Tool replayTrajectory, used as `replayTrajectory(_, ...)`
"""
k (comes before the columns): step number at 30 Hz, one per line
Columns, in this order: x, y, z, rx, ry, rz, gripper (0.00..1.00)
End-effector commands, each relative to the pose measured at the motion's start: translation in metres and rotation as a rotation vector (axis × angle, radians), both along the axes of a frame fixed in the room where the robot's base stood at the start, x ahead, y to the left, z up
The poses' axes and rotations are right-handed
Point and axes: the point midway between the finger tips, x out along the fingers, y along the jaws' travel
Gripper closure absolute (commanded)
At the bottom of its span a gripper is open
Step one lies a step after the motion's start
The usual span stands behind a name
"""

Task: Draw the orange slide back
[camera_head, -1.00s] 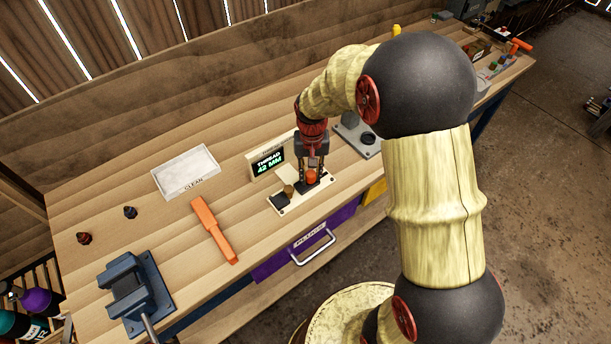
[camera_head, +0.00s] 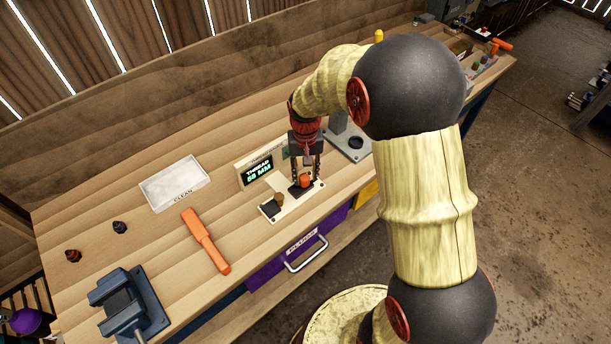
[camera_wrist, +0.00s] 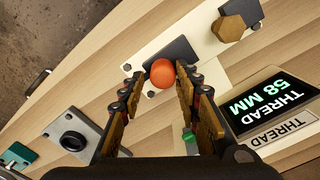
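The orange slide (camera_head: 305,181) is a round orange knob on a dark block, set on a cream plate (camera_head: 288,206). In the wrist view the orange knob (camera_wrist: 162,74) lies between my fingertips. My gripper (camera_head: 306,176) points down over it, with one finger on each side. In the wrist view my gripper (camera_wrist: 160,80) has its fingers spread. The right finger is close to or touching the knob, and a small gap shows on the left. A brown hexagonal piece (camera_wrist: 229,28) stands on the same plate. The display (camera_wrist: 270,103) reads "THREAD 58 MM".
A white tray marked CLEAN (camera_head: 174,184), an orange bar (camera_head: 206,241) and a blue vise (camera_head: 130,302) are on the bench to the left. A grey fixture (camera_head: 350,141) stands close behind my gripper on the right. A purple drawer (camera_head: 268,272) is below the front edge.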

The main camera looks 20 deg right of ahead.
Motion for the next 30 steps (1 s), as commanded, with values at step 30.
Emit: replayTrajectory(30,0.001,-0.001,0.104,-0.001,-0.002,-0.001,0.67)
